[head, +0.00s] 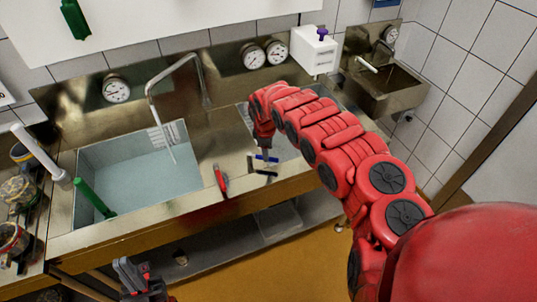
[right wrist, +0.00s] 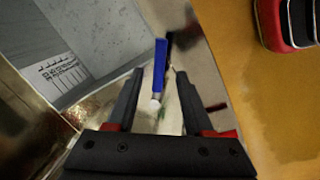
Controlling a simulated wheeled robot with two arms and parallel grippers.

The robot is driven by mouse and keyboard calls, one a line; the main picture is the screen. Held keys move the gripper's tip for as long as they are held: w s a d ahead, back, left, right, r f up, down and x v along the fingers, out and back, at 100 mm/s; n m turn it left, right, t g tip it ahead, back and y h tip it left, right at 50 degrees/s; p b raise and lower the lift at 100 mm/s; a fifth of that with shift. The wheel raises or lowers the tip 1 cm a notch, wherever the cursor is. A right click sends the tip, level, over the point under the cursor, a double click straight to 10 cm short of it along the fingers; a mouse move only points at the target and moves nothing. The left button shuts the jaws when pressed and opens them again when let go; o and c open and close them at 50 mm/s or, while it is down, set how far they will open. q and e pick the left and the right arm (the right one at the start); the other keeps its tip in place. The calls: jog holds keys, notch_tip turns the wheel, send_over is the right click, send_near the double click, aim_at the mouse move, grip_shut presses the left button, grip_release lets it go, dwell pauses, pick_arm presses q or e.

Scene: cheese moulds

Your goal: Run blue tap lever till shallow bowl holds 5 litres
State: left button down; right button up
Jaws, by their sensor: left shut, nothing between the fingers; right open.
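The blue tap lever (head: 266,158) is on the front ledge of the sink bench. In the right wrist view the blue lever (right wrist: 160,66) lies between the fingertips of my right gripper (right wrist: 157,82), which is open; I cannot tell whether they touch it. My right gripper (head: 264,145) comes down on the lever from above. A grey basin (head: 285,150) behind the lever is mostly hidden by my right arm. In the right wrist view a grey basin (right wrist: 95,30) shows a printed scale; its water level is unclear. My left gripper (head: 135,278) is shut and empty, low before the bench.
A black lever (head: 262,173) is beside the blue one, and a red lever (head: 220,181) stands left. A large basin (head: 135,150) holds water under a bent spout (head: 150,90). A green handle (head: 95,198) leans in its corner. Jars crowd the far left.

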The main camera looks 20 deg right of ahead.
jog(key=f, duration=0.2)
jog(key=shift+w+f, duration=0.3)
jog(key=shift+f, duration=0.05)
jog(key=shift+d+f, duration=0.25)
jog(key=shift+f, duration=0.3)
grip_shut()
dwell(0.9)
